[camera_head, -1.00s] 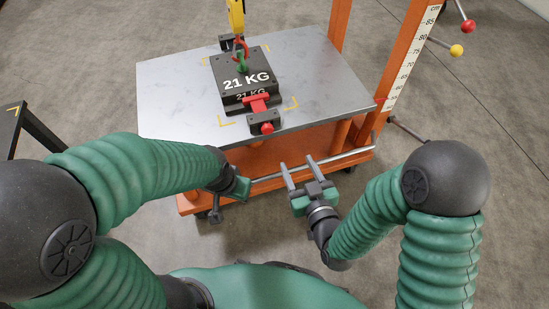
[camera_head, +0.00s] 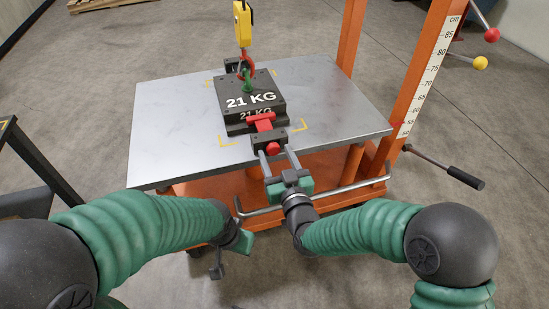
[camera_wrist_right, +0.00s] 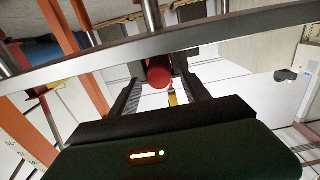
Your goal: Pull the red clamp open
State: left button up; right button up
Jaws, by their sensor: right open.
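The red clamp (camera_head: 264,122) sits on a black block at the front edge of the dark 21 KG mould base (camera_head: 249,98). Its red T-bar lies against the base, and its round red knob (camera_head: 272,148) faces me. My right gripper (camera_head: 278,157) is open, with one finger on each side of the knob at the tips. In the right wrist view the knob (camera_wrist_right: 159,73) shows between the two fingers (camera_wrist_right: 163,90); I see no firm contact. My left gripper (camera_head: 232,246) hangs low in front of the table, and its jaws are unclear.
The mould base stands on a grey metal table (camera_head: 170,120) with yellow corner marks. A yellow hoist hook (camera_head: 243,28) hangs above, at a green eyebolt. An orange post with a centimetre scale (camera_head: 425,80) and a black-gripped lever (camera_head: 465,178) stand at right. A push bar (camera_head: 335,200) runs along the front.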

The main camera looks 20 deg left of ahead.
jog(key=shift+x, duration=0.85)
grip_shut()
dwell(0.8)
